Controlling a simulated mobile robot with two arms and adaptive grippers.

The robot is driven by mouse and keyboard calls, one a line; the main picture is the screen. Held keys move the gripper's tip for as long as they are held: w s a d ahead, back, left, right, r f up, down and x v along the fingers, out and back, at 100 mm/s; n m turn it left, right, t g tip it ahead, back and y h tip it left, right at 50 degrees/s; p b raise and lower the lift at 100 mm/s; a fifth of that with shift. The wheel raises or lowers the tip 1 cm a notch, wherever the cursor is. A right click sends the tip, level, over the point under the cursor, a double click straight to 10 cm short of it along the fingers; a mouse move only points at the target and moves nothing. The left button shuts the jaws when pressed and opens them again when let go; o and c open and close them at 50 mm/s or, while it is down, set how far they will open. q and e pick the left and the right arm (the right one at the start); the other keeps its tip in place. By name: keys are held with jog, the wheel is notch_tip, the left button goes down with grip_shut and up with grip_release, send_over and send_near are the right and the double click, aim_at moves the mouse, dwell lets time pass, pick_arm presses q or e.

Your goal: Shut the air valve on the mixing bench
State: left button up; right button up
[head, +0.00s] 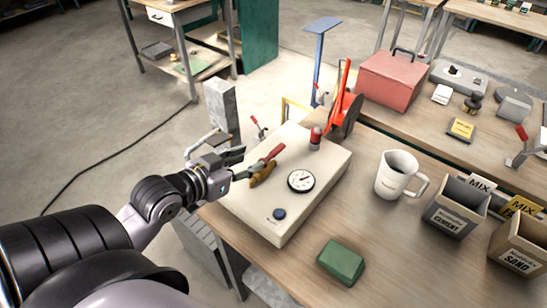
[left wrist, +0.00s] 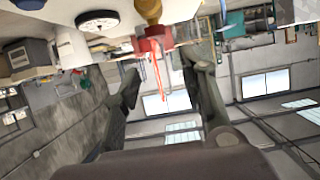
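The air valve has a red lever handle (head: 272,154) and a brass body (head: 263,174). It sits on the left side of a cream box (head: 318,186) on the wooden bench. My left gripper (head: 236,155) is at the valve, just left of the brass body. In the left wrist view my left gripper (left wrist: 160,62) has its two dark fingers spread apart. The red handle (left wrist: 153,45) shows between and just beyond the fingertips, with the brass body (left wrist: 149,10) above it. I cannot tell whether a finger touches the handle. My right gripper is not in view.
The box carries a round gauge (head: 301,180), a red knob (head: 315,136) and a dark blue button (head: 279,214). A green block (head: 341,263), white mug (head: 397,175), cement bin (head: 456,207) and sand bin (head: 520,245) stand to the right. A red case (head: 392,78) is behind.

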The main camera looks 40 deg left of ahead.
aim_at(278, 148)
pick_arm(q)
jog(key=b+x, duration=0.3)
jog(key=shift+f, duration=0.15)
jog(key=shift+b+x, duration=0.65)
jog(key=shift+x, duration=0.5)
jog(key=p+x, duration=0.1)
jog(key=x, duration=0.4)
jog(key=shift+w, duration=0.3)
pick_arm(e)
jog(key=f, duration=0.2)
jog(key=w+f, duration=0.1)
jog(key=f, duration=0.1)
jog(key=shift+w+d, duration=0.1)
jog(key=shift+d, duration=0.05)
pick_arm(q)
jog(key=shift+c, duration=0.2)
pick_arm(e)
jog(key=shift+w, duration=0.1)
pick_arm(q)
jog(key=c, duration=0.8)
grip_shut()
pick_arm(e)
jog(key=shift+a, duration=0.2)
